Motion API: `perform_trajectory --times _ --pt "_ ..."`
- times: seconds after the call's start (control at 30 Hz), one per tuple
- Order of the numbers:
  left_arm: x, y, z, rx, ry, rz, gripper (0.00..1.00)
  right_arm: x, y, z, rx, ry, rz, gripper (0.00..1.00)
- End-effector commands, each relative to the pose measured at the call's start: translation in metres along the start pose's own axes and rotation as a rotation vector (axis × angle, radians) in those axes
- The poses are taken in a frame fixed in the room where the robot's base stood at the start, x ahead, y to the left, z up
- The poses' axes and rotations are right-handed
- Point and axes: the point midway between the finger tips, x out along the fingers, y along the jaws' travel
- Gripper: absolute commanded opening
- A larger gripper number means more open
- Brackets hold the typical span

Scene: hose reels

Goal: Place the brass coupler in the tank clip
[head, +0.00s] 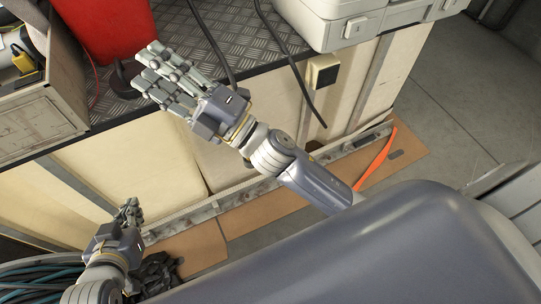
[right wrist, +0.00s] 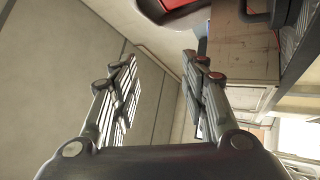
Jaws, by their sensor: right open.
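I cannot make out the brass coupler or the tank clip in either view. My right gripper (head: 148,67) is open and empty above the front edge of the metal-plate bench top, near a red container. In the right wrist view the right gripper (right wrist: 160,80) shows its two fingers spread apart with nothing between them. My left gripper (head: 130,208) is low at the left, in front of the bench's panelled side, beside coiled hoses. Its fingers are small and seen at an angle, so their opening is unclear.
The red container (head: 103,22) stands on the diamond-plate top (head: 245,32). A wooden box (head: 45,115) with a yellow item (head: 22,61) is at the left, a pale case (head: 335,22) at the top right. Dark teal hoses (head: 40,278) lie bottom left. Open floor (head: 455,110) is at the right.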

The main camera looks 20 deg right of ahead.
Motion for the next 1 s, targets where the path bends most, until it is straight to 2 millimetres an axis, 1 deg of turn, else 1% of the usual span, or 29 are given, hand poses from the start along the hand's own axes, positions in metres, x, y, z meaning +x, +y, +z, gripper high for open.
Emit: perform_trajectory --times 0.03,0.07,0.1,0.17,0.2,0.27,0.3,0.33,0.4,0.5,0.6,0.63,0.73,1.0 --pt "0.000 0.000 0.000 0.000 0.000 0.000 0.00 -0.018 -0.004 0.029 0.142 -0.152 -0.014 0.41" --pt "0.000 0.000 0.000 0.000 0.000 0.000 0.00 -0.029 -0.007 0.045 0.223 -0.240 -0.023 0.41" --pt "0.000 0.000 0.000 0.000 0.000 0.000 0.00 -0.047 -0.015 0.066 0.333 -0.356 -0.039 0.41" --pt "0.000 0.000 0.000 0.000 0.000 0.000 0.00 -0.079 -0.030 0.091 0.495 -0.526 -0.067 0.41" --pt "0.000 0.000 0.000 0.000 0.001 0.000 0.00 -0.103 -0.043 0.103 0.600 -0.636 -0.088 0.41" --pt "0.000 0.000 0.000 0.000 0.001 0.000 0.00 -0.140 -0.062 0.114 0.747 -0.789 -0.123 0.41" --pt "0.000 0.000 0.000 0.000 0.001 0.000 0.00 -0.163 -0.074 0.117 0.836 -0.880 -0.147 0.41" --pt "0.000 0.000 0.000 0.000 0.001 0.000 0.00 -0.180 -0.084 0.116 0.898 -0.944 -0.166 0.41" --pt "0.000 0.000 0.000 0.000 0.001 0.001 0.00 -0.214 -0.100 0.111 1.020 -1.070 -0.206 0.41" --pt "0.000 0.000 0.000 0.000 0.001 0.001 0.00 -0.248 -0.116 0.100 1.140 -1.193 -0.251 0.41" --pt "0.000 0.000 0.000 0.000 0.001 0.001 0.00 -0.266 -0.124 0.091 1.203 -1.257 -0.279 0.41" --pt "0.000 0.000 0.000 0.000 0.000 0.001 0.00 -0.268 -0.125 0.090 1.212 -1.267 -0.283 0.41" --pt "0.000 0.000 0.000 0.000 0.000 0.001 0.00 -0.271 -0.126 0.089 1.222 -1.277 -0.287 0.41" --pt "0.000 0.000 0.000 0.000 0.000 0.001 0.00 -0.270 -0.126 0.089 1.218 -1.274 -0.288 0.41"
